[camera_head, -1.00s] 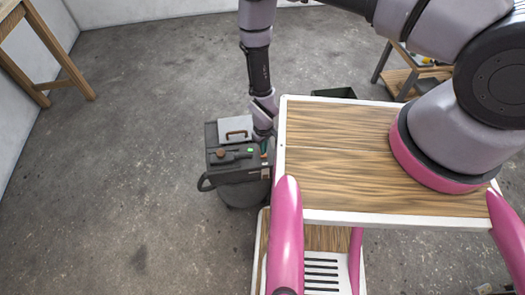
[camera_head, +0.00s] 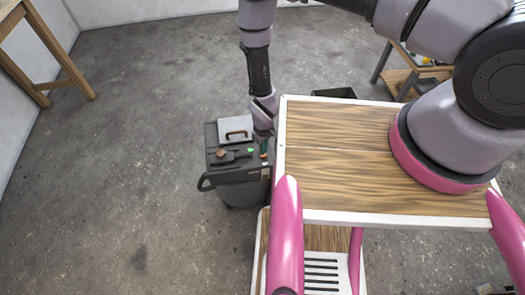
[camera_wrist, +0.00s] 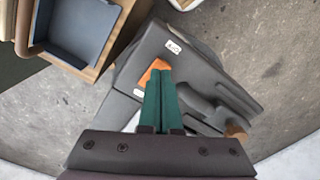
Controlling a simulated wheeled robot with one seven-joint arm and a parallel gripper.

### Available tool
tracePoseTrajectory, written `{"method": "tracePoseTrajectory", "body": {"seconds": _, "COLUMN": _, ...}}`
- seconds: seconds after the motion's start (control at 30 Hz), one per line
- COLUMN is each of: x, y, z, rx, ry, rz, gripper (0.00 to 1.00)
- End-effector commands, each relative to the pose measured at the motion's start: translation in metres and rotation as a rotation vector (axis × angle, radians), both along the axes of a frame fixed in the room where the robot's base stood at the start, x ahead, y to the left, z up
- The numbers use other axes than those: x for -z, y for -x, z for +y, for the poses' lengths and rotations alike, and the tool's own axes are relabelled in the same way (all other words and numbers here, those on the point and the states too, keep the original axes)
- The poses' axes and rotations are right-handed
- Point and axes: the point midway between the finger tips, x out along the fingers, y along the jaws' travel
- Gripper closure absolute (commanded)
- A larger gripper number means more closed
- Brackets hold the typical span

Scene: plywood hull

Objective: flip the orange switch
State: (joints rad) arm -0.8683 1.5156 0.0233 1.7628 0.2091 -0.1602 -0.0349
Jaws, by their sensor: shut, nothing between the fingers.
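The orange switch (camera_wrist: 157,68) shows in the wrist view on the top of a dark grey machine (camera_wrist: 190,75), beside a small white label. My gripper (camera_wrist: 160,76) is shut and empty. Its two green fingers lie side by side, with their tips at the switch and covering part of it. I cannot tell whether they touch it. In the head view the machine (camera_head: 228,172) stands on the floor left of my wooden-topped base, and my gripper (camera_head: 264,146) is at its right side. The switch's position is too small to read there.
The machine has a light grey box with a brown handle (camera_head: 237,134) on top and a brown knob (camera_wrist: 236,130). A dark bin (camera_head: 335,92) and a wooden shelf (camera_head: 412,78) stand behind. A wooden table (camera_head: 45,55) is at far left. Floor left of the machine is clear.

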Motion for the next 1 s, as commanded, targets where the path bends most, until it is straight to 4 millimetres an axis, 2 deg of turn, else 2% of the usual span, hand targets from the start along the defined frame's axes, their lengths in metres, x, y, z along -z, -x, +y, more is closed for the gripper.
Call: {"method": "tracePoseTrajectory", "body": {"seconds": 1.0, "x": 0.011, "y": 0.000, "z": 0.000, "rx": 0.000, "ry": 0.000, "rz": 0.000, "gripper": 1.00}}
